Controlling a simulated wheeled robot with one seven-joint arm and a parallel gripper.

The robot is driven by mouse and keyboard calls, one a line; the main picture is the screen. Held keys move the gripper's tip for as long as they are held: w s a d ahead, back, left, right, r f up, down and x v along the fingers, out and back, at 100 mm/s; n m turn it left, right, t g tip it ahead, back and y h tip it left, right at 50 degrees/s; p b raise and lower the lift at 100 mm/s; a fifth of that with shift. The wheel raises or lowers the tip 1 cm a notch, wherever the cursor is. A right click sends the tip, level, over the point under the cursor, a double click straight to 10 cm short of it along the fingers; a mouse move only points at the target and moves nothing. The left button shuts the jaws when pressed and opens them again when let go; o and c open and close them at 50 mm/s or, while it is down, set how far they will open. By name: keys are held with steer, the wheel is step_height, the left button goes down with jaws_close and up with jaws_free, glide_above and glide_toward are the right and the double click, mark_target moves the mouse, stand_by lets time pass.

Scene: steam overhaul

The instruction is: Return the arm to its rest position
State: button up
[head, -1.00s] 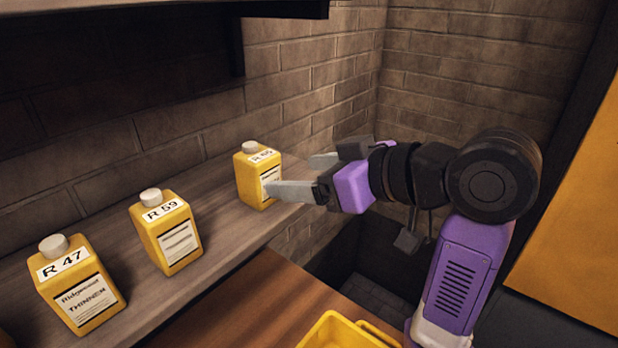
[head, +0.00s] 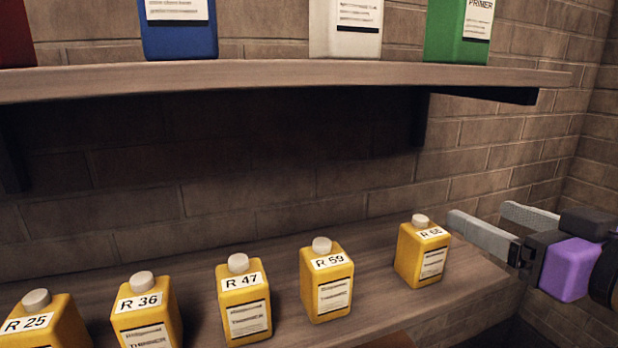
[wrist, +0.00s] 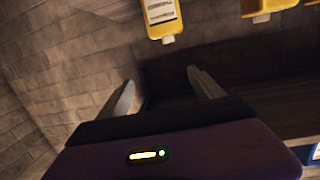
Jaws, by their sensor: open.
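My gripper (head: 478,212) is at the right of the head view, its two grey fingers spread and empty. Its fingertips point left, close to the upper right of the rightmost yellow bottle (head: 422,255). That bottle stands upright near the shelf's right end; its R label is too blurred to read fully. In the wrist view the picture is upside down. The open fingers (wrist: 161,78) show with nothing between them, and a yellow bottle (wrist: 160,15) stands beyond them, apart from both. Most of my arm is outside the head view.
More yellow bottles stand in a row on the lower shelf (head: 385,308): R 59 (head: 327,285), R 47 (head: 244,305), R 36 (head: 146,318) and R 25 (head: 45,325). An upper shelf (head: 280,80) holds blue, white and green containers. Brick walls close off the back and right.

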steer(key=s+d+f+m+t+h+b, duration=0.1)
steer(key=s+f+m+t+h, duration=0.2)
steer(key=f, duration=0.5)
steer(key=s+d+f+m+t+h+b, duration=0.1)
steer(key=s+d+f+m+h, duration=0.15)
steer(key=s+f+h, duration=0.4)
steer(key=s+a+f+n+g+y+b, duration=0.1)
steer(key=s+a+f, duration=0.3)
steer(key=s+f, duration=0.7)
steer(key=s+a+f+n+g+y+b, duration=0.2)
steer(key=s+a+f+g+y, duration=0.2)
steer(key=s+f, duration=0.8)
steer(key=shift+s+a+f, duration=0.2)
steer(key=shift+s+a, duration=0.05)
steer(key=shift+s, duration=0.6)
